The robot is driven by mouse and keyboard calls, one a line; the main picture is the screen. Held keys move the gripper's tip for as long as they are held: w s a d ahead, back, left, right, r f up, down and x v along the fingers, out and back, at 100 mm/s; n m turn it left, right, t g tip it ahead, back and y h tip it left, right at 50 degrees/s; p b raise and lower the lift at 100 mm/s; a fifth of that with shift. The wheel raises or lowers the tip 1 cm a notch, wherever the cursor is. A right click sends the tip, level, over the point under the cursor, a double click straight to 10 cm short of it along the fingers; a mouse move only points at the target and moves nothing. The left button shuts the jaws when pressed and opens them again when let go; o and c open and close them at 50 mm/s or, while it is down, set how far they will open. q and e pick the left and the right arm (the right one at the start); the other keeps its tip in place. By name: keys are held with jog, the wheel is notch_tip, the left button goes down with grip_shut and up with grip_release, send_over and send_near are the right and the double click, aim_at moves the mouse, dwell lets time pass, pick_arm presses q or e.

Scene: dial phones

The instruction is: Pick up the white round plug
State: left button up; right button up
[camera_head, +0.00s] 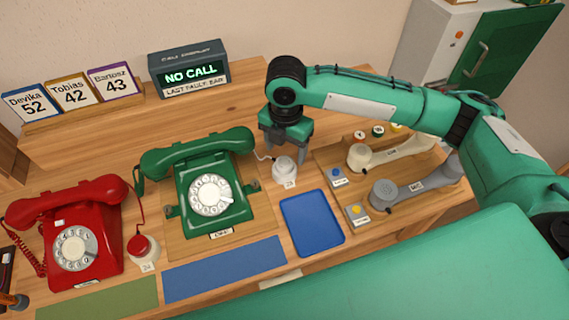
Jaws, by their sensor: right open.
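The white round plug (284,168) stands on the desk just right of the green phone, with a small tag marked 23 at its front. A thin pale cord runs from it toward the green phone. My right gripper (286,147) points down right above and behind the plug, with its arm coming in from the right. Its jaws are open, and I cannot tell whether they touch the plug. My left gripper is not in view.
The green phone (206,185) stands close left of the plug, and the red phone (75,240) is farther left beside a red-topped plug (142,248). Grey and cream handsets lie on a board at right. A blue tray (312,223) lies in front. A NO CALL display (188,70) stands behind.

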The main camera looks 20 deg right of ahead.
aim_at(285, 162)
notch_tip(285, 162, down, 4)
jog(key=shift+w+r, duration=0.1)
jog(key=shift+f, duration=0.4)
jog(key=c, duration=1)
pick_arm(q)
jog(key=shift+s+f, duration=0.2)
pick_arm(e)
jog(key=shift+r, duration=0.1)
